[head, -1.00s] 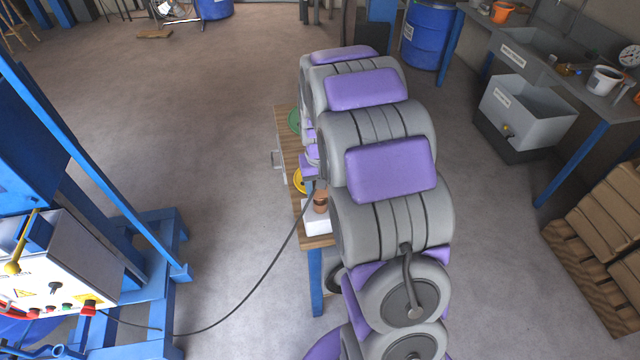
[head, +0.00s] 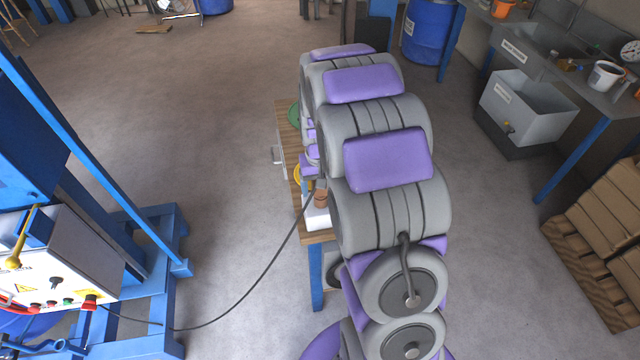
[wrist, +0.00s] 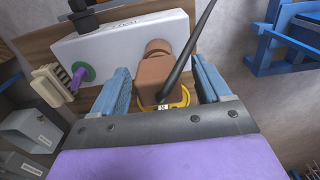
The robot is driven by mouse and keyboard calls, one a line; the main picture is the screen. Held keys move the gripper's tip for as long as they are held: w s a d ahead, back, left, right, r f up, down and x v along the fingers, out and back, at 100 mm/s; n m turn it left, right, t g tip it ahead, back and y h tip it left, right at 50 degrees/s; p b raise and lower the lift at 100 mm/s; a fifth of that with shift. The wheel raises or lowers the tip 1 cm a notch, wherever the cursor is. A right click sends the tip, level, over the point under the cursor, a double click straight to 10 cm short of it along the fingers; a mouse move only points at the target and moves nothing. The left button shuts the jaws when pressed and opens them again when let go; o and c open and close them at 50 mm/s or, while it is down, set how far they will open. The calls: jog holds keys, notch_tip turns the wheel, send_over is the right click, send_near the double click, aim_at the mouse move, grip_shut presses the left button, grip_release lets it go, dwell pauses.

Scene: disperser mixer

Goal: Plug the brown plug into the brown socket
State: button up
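The brown socket (wrist: 157,47) shows just beyond the plug, on the white box (wrist: 105,52). The plug lines up with the socket and overlaps it in view; I cannot tell whether it is seated.
The box stands on a wooden-topped bench (head: 318,236) with blue legs. The cable (head: 262,285) runs to the white control panel (head: 70,265) of the blue machine at left. A green round piece (wrist: 82,74) is beside the box. Floor between machine and bench is clear apart from the cable.

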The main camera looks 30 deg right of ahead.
jog(key=shift+o, duration=0.2)
notch_tip(320, 180, up, 17)
jog(key=p, duration=0.2)
jog(key=shift+r+p, duration=0.15)
jog(key=shift+p, duration=0.2)
dwell(0.5)
jog(key=s+a+n, duration=0.1)
jog(key=s+a, duration=0.3)
jog(key=s, duration=0.6)
jog(key=s+a+n+g, duration=0.1)
jog(key=s+a, duration=0.4)
jog(key=s, duration=0.6)
jog(key=s+a+n, duration=0.1)
jog(key=s+a, duration=0.3)
jog(key=s, duration=0.7)
jog(key=shift+a+g, duration=0.35)
jog(key=shift+g, duration=0.05)
jog(key=shift+d, duration=0.1)
